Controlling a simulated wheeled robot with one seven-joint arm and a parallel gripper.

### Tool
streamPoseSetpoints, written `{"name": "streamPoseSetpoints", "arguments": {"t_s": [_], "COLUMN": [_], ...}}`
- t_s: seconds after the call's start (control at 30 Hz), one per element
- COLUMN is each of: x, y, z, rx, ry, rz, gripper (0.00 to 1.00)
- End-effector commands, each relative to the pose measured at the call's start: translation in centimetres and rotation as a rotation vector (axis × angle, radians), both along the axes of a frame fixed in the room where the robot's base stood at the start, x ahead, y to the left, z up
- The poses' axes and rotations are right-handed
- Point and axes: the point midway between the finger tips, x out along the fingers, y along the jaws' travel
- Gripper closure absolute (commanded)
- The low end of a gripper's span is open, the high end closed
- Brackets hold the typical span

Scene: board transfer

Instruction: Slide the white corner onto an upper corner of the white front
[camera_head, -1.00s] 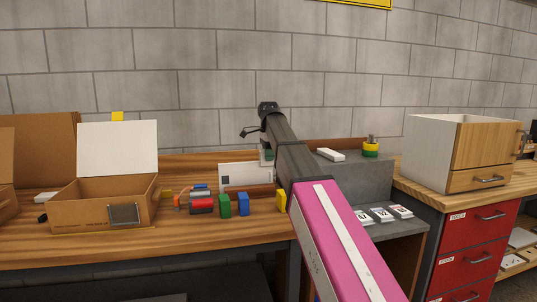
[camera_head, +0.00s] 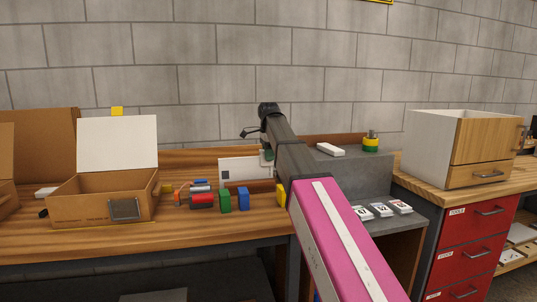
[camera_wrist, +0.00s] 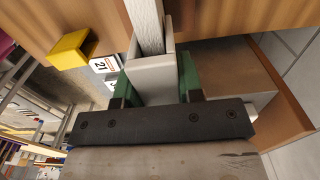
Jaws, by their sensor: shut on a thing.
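The white front (camera_head: 238,170) is an upright white panel on the bench in the head view. My gripper (camera_head: 267,154) is at its upper right corner, partly hidden by my arm. In the wrist view my gripper (camera_wrist: 157,88) is shut on the white corner (camera_wrist: 152,78), a pale channel-shaped piece between the green fingers. The white front (camera_wrist: 147,25) shows there as a long thin edge running up from the white corner, whose side walls lie along it. The two look lined up and appear to overlap. How deep the panel sits inside cannot be told.
Blue (camera_head: 243,199), green (camera_head: 225,200) and yellow (camera_head: 281,195) blocks stand in front of the panel. An open cardboard box (camera_head: 85,208) is at left. A grey raised shelf (camera_head: 360,178) stands right of my gripper, with a white block (camera_head: 330,150) on it.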

Motion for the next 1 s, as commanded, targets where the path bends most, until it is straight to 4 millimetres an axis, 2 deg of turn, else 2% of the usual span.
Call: {"name": "streamPoseSetpoints", "arguments": {"t_s": [0.73,0.77,0.83,1.0], "x": [0.0,0.0,0.0,0.0], "y": [0.0,0.0,0.0,0.0], "z": [-1.6,-1.6,-1.5,-1.5], "rx": [0.0,0.0,0.0,0.0], "ry": [0.0,0.0,0.0,0.0], "rz": [0.0,0.0,0.0,0.0], "gripper": [0.92,0.59,0.36,0.36]}}
